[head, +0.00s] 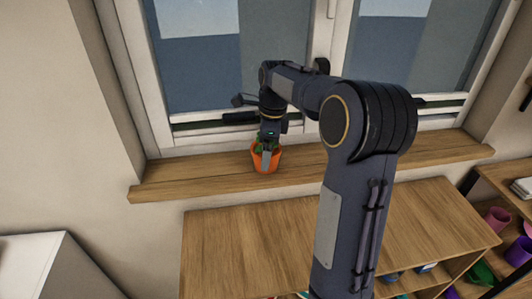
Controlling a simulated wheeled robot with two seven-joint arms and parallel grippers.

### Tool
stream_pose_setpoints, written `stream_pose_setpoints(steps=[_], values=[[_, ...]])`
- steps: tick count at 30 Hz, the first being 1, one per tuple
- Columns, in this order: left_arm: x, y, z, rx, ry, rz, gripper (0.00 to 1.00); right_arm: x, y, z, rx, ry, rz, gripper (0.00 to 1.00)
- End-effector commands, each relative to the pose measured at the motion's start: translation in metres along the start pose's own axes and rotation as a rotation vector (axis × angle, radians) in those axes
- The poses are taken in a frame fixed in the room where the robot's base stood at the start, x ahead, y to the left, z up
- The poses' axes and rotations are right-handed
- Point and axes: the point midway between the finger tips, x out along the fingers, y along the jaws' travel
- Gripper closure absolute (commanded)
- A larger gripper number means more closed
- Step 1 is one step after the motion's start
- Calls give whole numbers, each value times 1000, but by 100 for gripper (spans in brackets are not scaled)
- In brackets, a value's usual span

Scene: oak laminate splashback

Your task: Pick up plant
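The plant is a small green plant (258,149) in an orange pot (272,166) on the wooden windowsill (210,180). My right arm comes in from the bottom and bends over to it. My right gripper (267,152) points down at the pot, with a grey finger in front of the pot's near side. The gripper and wrist hide much of the leaves. I cannot tell whether the fingers press on the pot or stand apart from it. The pot looks upright and at sill level. My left gripper is not in view.
The window (230,70) stands right behind the sill. Below is a wooden shelf unit (240,240) with a clear top. Another shelf at the right holds a pink pot (497,219) and other coloured items. A white cabinet (30,265) is at the lower left.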

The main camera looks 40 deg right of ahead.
Motion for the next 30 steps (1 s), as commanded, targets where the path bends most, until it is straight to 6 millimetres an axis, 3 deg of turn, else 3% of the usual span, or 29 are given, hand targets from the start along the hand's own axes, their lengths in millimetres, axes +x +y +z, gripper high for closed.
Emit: stream_pose_setpoints(steps=[8, 21, 30], values=[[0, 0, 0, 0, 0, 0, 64, 4, 0, 0, 0, -1, -1, 4], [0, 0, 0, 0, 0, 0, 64, 4, 0, 0, 0, -1, -1, 60], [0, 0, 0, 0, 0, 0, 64, 0, 0, 1, -1, -2, -2, 60]])
